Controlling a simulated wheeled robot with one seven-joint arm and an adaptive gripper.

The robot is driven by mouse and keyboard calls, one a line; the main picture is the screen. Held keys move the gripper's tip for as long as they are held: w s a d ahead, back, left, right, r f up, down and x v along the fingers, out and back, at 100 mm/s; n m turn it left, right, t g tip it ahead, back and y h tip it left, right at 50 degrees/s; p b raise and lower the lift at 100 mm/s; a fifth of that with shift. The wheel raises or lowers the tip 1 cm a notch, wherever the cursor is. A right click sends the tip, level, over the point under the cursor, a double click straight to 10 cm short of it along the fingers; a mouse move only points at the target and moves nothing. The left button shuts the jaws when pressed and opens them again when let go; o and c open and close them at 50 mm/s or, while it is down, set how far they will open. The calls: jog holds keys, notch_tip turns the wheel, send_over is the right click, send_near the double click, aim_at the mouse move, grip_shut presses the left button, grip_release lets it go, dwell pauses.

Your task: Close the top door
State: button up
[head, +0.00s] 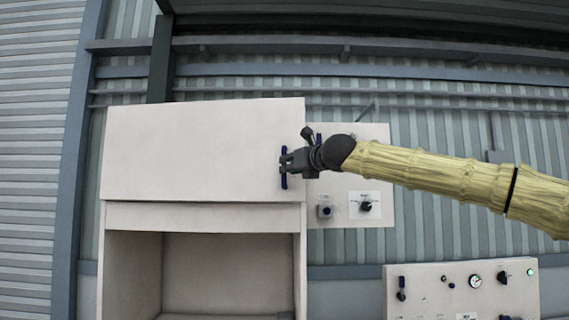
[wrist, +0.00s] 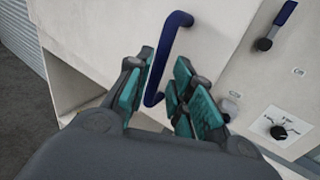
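The top door (head: 195,150) is a flat off-white panel on the upper part of the cabinet in the head view. It looks closed or nearly so; I cannot tell whether a small gap remains. Its dark blue bar handle (head: 284,180) is upright near the right edge. The handle (wrist: 165,55) also shows in the wrist view, between the teal-padded fingers of my gripper (wrist: 164,78). The fingers are apart, one on each side of the handle, with a visible gap on the right. In the head view my gripper (head: 290,162) is at the handle.
Below the door is an open, empty-looking compartment (head: 215,265). To the right, a side panel (head: 345,212) carries a knob (head: 366,206) and a small switch (head: 325,211). A lower control panel (head: 430,275) with a gauge and several controls stands at bottom right.

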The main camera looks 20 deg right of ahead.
aim_at(284, 181)
jog(key=shift+p+x, duration=0.5)
jog(key=shift+x, duration=1.4)
grip_shut()
